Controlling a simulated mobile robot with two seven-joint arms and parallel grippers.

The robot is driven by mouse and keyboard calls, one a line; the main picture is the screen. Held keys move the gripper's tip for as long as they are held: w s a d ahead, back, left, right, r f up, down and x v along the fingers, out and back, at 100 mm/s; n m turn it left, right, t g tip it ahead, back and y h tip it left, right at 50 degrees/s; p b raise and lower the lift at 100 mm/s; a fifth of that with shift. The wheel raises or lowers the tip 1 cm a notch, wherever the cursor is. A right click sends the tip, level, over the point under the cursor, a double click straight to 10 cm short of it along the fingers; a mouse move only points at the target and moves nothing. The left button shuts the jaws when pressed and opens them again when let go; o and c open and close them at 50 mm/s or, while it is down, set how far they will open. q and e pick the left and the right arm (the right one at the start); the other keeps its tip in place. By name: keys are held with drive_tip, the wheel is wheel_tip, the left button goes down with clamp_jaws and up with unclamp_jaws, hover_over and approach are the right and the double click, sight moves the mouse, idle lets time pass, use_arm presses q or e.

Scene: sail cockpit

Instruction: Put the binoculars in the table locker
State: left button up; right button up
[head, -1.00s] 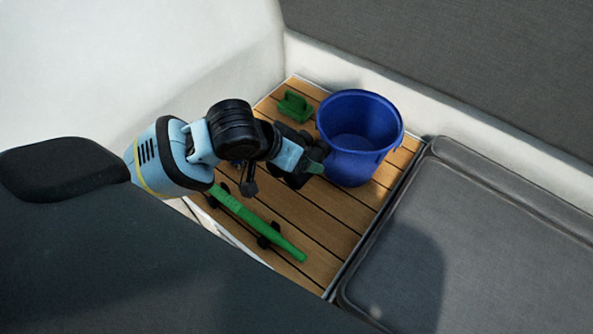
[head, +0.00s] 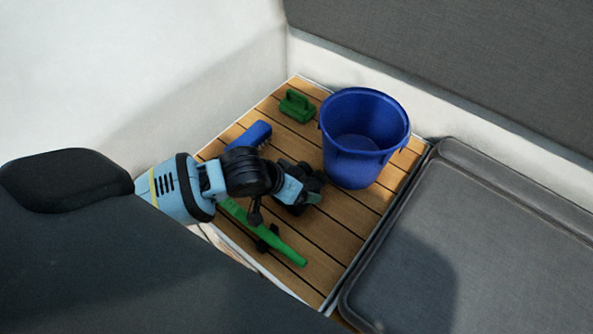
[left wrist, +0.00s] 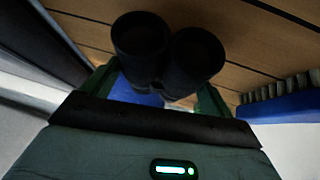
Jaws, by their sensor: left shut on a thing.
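The black binoculars (left wrist: 165,50) fill the top middle of the left wrist view, with their two round barrel ends towards the camera. My left gripper (left wrist: 157,88) is shut on them, with a green finger on each side. In the head view the left gripper (head: 306,196) is over the wooden floor, left of and below the blue bucket. The dark binoculars (head: 296,176) are partly hidden there by my wrist. I cannot tell how far they are above the boards. No table locker shows in these views. My right gripper is not in view.
A blue bucket (head: 355,168) stands on the slatted wooden floor (head: 345,215). A green block with a handle (head: 297,106), a blue brush (head: 249,136) and a long green tool (head: 283,247) lie around my arm. A grey cushioned bench (head: 480,250) is at the right.

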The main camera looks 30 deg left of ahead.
use_arm(q)
wheel_tip(320, 180, down, 2)
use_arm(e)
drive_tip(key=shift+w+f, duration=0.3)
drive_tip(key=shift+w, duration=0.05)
use_arm(q)
drive_tip(key=shift+f, duration=0.2)
drive_tip(key=o, duration=1.2)
drive_tip(key=shift+o, duration=0.2)
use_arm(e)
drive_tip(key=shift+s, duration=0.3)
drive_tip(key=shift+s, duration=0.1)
use_arm(q)
drive_tip(key=shift+r, duration=0.2)
drive_tip(key=p+v, duration=0.3)
drive_tip(key=v, duration=0.9)
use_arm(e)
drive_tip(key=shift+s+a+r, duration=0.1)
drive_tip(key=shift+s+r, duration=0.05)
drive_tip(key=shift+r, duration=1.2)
